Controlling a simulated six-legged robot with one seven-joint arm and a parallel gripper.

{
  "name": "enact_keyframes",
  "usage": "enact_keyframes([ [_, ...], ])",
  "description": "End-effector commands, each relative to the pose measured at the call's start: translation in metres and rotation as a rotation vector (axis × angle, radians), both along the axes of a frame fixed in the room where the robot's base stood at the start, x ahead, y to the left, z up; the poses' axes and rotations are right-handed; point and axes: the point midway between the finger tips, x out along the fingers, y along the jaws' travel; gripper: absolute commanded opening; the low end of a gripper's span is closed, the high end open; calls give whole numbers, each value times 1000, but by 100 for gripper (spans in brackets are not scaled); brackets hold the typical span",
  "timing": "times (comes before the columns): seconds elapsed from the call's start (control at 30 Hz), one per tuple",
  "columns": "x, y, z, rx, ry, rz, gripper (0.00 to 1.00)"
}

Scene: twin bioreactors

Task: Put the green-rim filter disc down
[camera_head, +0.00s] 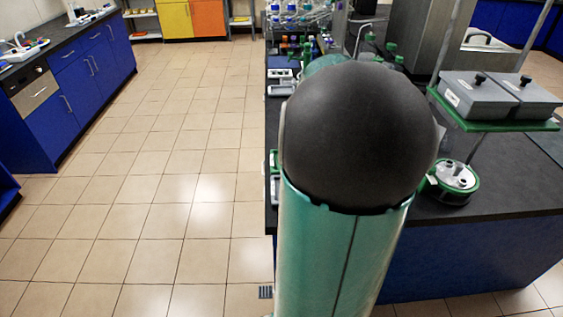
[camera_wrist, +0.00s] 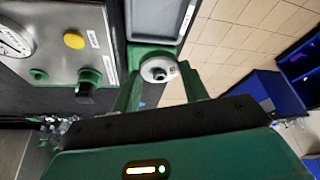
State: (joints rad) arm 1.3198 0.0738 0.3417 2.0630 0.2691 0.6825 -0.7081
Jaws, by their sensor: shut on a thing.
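In the wrist view, the small round filter disc (camera_wrist: 157,64) shows a white face with a dark centre and a little green around its edge. My gripper (camera_wrist: 161,73) is shut on it, with one green finger on each side. The disc is next to the near end of a grey tray with a green edge (camera_wrist: 155,22). I cannot tell whether it touches the tray or anything below. In the head view my own arm hides the gripper and the disc.
In the head view, a round green-and-white unit (camera_head: 453,178) and grey lidded boxes (camera_head: 480,95) stand right. The tiled floor (camera_head: 150,190) is clear.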

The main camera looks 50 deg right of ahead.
Motion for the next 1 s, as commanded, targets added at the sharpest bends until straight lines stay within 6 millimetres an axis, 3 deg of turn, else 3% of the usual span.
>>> enact_keyframes([
  [0.5, 67, -66, -47, 6, -1, -2, 23],
  [0.7, 87, -83, -81, 5, 0, 1, 23],
  [1.0, 100, -95, -104, 3, 1, 1, 23],
])
